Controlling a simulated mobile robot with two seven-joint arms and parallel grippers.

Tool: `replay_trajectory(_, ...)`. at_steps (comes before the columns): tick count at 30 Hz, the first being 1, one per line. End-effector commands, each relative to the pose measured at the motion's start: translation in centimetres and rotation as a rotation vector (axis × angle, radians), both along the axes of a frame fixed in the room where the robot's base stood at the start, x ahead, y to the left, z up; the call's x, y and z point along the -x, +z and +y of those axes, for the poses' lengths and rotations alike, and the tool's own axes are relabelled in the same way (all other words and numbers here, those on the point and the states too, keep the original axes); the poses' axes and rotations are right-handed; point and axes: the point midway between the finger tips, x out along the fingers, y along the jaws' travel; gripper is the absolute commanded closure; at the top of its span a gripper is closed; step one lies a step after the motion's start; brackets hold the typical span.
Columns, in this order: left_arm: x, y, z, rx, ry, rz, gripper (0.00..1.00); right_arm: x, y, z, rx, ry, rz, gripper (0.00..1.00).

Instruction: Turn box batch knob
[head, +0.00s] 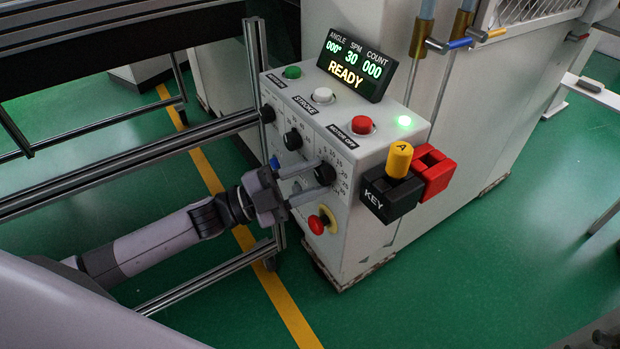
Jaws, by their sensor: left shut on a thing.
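The white control box (352,218) stands in the middle of the head view. Its side panel carries a row of black knobs: one at the far left (267,114), a middle one (293,139) and a right one (325,173). The labels by the knobs are too small to read, so I cannot tell which is named batch. My left gripper (318,178) reaches in from the left, its two fingers shut on the right knob. The fingers hide part of the panel. My right gripper is not in view.
A display (356,66) reads READY, 000°, 30, 000. Green, white and red buttons line the box top. A red stop button (318,223) sits just below my fingers. Black KEY block (390,194) and red block (434,172) jut out right. Metal rails (150,155) run near my arm.

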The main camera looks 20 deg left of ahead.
Motion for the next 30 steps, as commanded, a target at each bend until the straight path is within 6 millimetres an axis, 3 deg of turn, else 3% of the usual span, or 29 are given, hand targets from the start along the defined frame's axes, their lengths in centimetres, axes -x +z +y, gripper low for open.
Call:
replay_trajectory(9,-0.04,0.13,0.06,-0.099,0.000,-0.077,0.91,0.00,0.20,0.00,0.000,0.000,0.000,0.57)
replay_trajectory(26,-0.03,0.10,0.06,-0.118,-0.001,-0.091,0.91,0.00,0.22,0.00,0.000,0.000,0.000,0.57)
replay_trajectory(27,-0.02,0.10,0.06,-0.118,-0.001,-0.091,0.47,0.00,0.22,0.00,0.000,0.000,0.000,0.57)
replay_trajectory(28,-0.03,0.10,0.06,-0.118,-0.001,-0.091,0.38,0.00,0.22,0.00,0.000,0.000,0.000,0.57)
replay_trajectory(30,-0.03,0.10,0.06,-0.118,-0.001,-0.091,0.35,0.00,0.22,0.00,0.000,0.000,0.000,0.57)
